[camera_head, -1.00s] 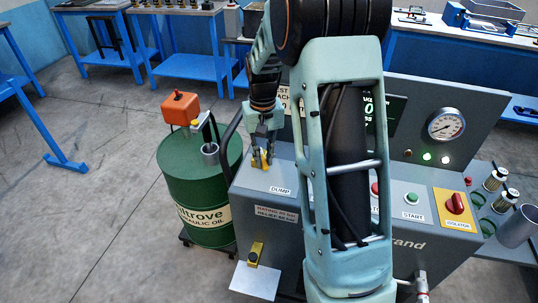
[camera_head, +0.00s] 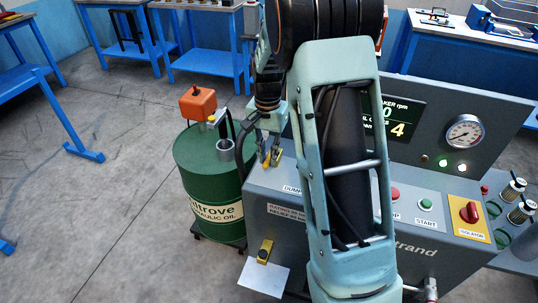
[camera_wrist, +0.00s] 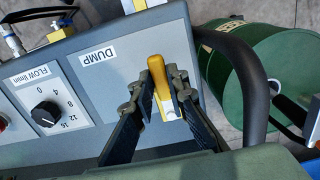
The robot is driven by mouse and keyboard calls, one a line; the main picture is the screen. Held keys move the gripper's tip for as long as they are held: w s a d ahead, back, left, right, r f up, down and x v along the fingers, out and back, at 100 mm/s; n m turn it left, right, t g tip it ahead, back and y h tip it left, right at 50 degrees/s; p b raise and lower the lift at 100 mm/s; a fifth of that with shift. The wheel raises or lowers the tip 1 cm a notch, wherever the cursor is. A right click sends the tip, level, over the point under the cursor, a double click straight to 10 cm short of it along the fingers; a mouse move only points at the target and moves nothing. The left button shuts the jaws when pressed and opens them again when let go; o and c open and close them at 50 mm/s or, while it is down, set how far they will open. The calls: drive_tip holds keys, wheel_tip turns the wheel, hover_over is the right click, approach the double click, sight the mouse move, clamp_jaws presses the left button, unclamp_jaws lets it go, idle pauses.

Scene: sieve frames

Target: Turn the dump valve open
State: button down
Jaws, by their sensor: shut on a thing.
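The dump valve has a yellow lever (camera_wrist: 160,82) beside the white DUMP label (camera_wrist: 98,55) on the grey console top. In the wrist view the lever stands between the two dark fingers of my gripper (camera_wrist: 155,92), which are shut on it. In the head view my gripper (camera_head: 271,160) reaches down to the lever at the console's left end. The DUMP label (camera_head: 291,190) shows there partly, cut off by my arm. The lever's base is mostly hidden by the fingers.
A dark curved handrail (camera_wrist: 250,80) runs close beside my gripper. A green oil drum (camera_head: 207,180) with an orange-topped pump (camera_head: 197,103) stands left of the console. The console panel has a gauge (camera_head: 464,133) and a red isolator knob (camera_head: 470,212). Open floor lies at left.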

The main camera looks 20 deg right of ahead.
sight(267, 159)
idle(0.3)
drive_tip(key=c, duration=1.9)
unclamp_jaws()
wheel_tip(267, 159, up, 12)
drive_tip(key=shift+r, duration=0.1)
